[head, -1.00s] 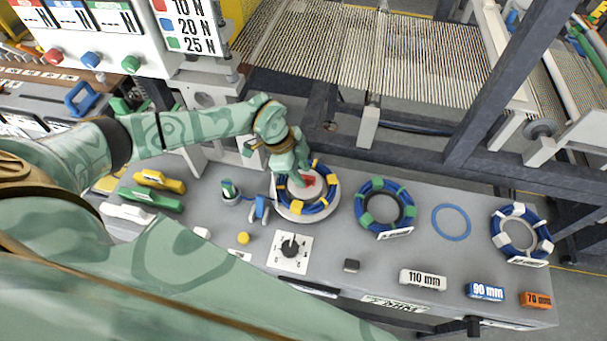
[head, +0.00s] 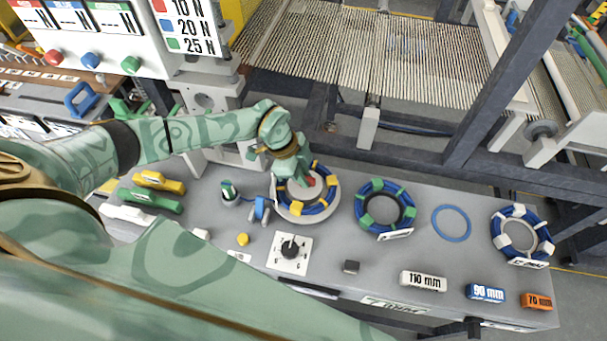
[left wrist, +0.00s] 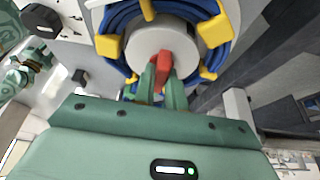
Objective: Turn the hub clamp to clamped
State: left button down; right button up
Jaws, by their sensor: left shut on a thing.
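The hub clamp is a red lever (left wrist: 163,67) on the round white hub (left wrist: 143,42) in the left wrist view. A blue ring with yellow blocks (left wrist: 221,28) surrounds the hub. In the head view the hub's blue and yellow ring (head: 322,207) sits on a white round base. My left gripper (left wrist: 163,82) is shut on the red lever, its green fingers on both sides of it. In the head view my left gripper (head: 304,182) reaches down over the hub from the back left and partly hides the red lever (head: 311,181). My right gripper is not in view.
A black dial on a white plate (head: 289,252) is in front of the hub. A blue ring with green blocks (head: 384,208) stands to its right. A blue clip (head: 260,209) and a green-topped holder (head: 230,193) are close on its left.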

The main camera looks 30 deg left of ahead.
pick_arm(q)
jog(key=m, duration=0.1)
jog(key=m+g, duration=0.1)
jog(key=m, duration=0.1)
jog(key=shift+w+r+m, duration=0.1)
jog(key=shift+w+m, duration=0.1)
jog(key=shift+m, duration=0.1)
jog(key=m+g, duration=0.2)
jog(key=m, duration=0.2)
jog(key=shift+w+m, duration=0.1)
jog(key=shift+m, duration=0.2)
jog(key=m+y+b, duration=0.1)
jog(key=m, duration=0.1)
jog(key=m+g, duration=0.1)
jog(key=m, duration=0.2)
jog(key=shift+w+d+g+y+b, duration=0.1)
jog(key=shift+g+y+b, duration=0.2)
jog(key=shift+y+b, duration=0.1)
jog(key=shift+m+g+y+b, duration=0.35)
jog(key=shift+m+y, duration=0.35)
jog(key=shift+m, duration=1.4)
jog(key=shift+d, duration=0.1)
jog(key=c, duration=1.4)
grip_release()
jog(key=shift+c, duration=0.2)
